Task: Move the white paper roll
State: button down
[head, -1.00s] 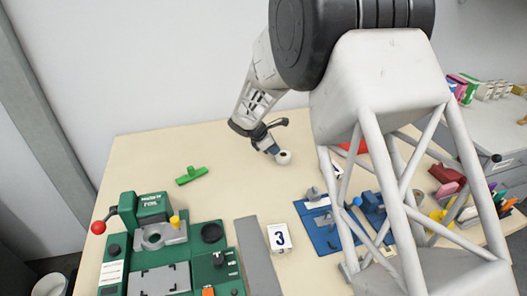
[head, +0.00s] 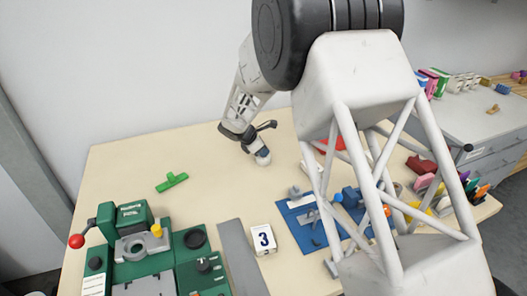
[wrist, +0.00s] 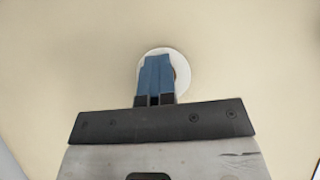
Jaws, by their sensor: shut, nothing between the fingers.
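The white paper roll (head: 264,161) is on the pale table below my gripper in the head view, partly hidden by the fingers. In the wrist view the roll (wrist: 145,66) shows as a round white shape, its middle covered by the blue fingers. My gripper (head: 260,153) is shut with nothing between its fingers. The fingertips (wrist: 156,60) are over the roll in the wrist view. I cannot tell whether they touch it.
A green piece (head: 172,182) lies to the left. A green machine (head: 130,222) with a red-knobbed lever stands at front left. A white block marked 3 (head: 263,240) and a blue fixture (head: 296,212) are in front. Bare table surrounds the roll.

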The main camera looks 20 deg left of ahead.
jog(key=s+a, duration=0.4)
jog(key=s, duration=0.1)
jog(key=s+a, duration=0.4)
jog(key=a, duration=0.1)
jog(key=s+a, duration=0.5)
jog(key=shift+s+a+f, duration=0.15)
jog(key=shift+s+f, duration=0.15)
jog(key=shift+s, duration=0.05)
jog(key=shift+w+r, duration=0.1)
jog(key=shift+r, duration=0.7)
jog(key=shift+r, duration=0.15)
jog(key=shift+r, duration=0.2)
jog(key=shift+s+a, duration=0.2)
jog(key=s+a, duration=0.8)
jog(key=shift+a, duration=0.1)
jog(key=shift+r, duration=0.1)
